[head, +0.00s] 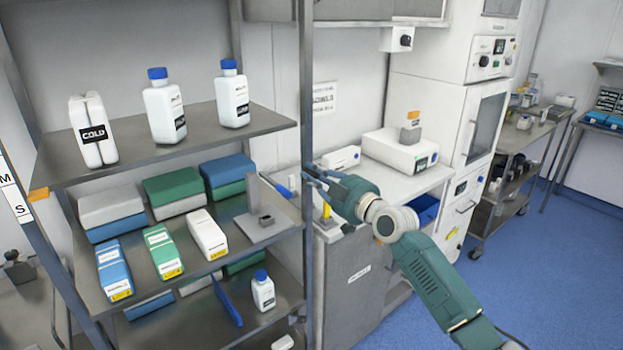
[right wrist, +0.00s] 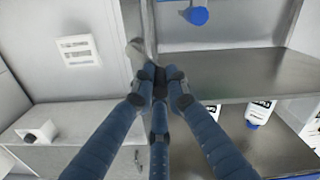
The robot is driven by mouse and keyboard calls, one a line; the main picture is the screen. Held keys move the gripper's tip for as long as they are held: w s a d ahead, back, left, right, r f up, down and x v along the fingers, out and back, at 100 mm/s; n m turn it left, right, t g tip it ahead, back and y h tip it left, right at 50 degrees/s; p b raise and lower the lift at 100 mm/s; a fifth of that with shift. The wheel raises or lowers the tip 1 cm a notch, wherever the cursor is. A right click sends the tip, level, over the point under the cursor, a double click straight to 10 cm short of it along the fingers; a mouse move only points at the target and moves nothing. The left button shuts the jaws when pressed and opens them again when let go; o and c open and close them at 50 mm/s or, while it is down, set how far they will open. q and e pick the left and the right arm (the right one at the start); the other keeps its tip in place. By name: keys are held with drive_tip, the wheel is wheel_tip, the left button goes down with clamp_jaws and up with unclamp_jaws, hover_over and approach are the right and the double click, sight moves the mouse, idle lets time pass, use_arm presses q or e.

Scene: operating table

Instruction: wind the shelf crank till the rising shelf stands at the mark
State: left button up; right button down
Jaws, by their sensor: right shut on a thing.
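My right gripper (head: 294,184) reaches in from the right, at the front right post of the shelf rack. In the right wrist view its blue fingers (right wrist: 160,78) are closed together at the foot of a grey metal piece (right wrist: 138,50), probably part of the crank. The grip point is largely hidden by the fingers and the post. The rack has an upper shelf (head: 200,147) and a middle shelf (head: 185,275); I cannot tell which one rises. An orange tag (head: 38,194), possibly the mark, sits at the left post. My left gripper is not in view.
The upper shelf holds white bottles (head: 164,105) and a COLD pack (head: 92,130). The middle shelf holds several boxes (head: 207,234) and a grey bracket (head: 262,228). A grey cabinet (head: 358,295) stands right of the rack. Blue floor (head: 560,260) is clear farther right.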

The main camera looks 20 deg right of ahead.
drive_tip(key=shift+w+d+r+m+b, duration=0.3)
drive_tip(key=shift+d+m, duration=0.4)
drive_tip(key=shift+m, duration=1.25)
drive_tip(key=shift+w+d+r+m+b, duration=0.25)
drive_tip(key=shift+d+m, duration=0.5)
drive_tip(key=shift+m, duration=1.15)
drive_tip(key=shift+w+d+r+m+b, duration=0.25)
drive_tip(key=shift+d+m, duration=0.45)
drive_tip(key=shift+m, duration=1.25)
drive_tip(key=c, duration=1.7)
unclamp_jaws()
drive_tip(key=shift+c, duration=0.2)
drive_tip(key=shift+d+f, duration=0.15)
drive_tip(key=shift+f, duration=0.05)
drive_tip(key=shift+s, duration=0.15)
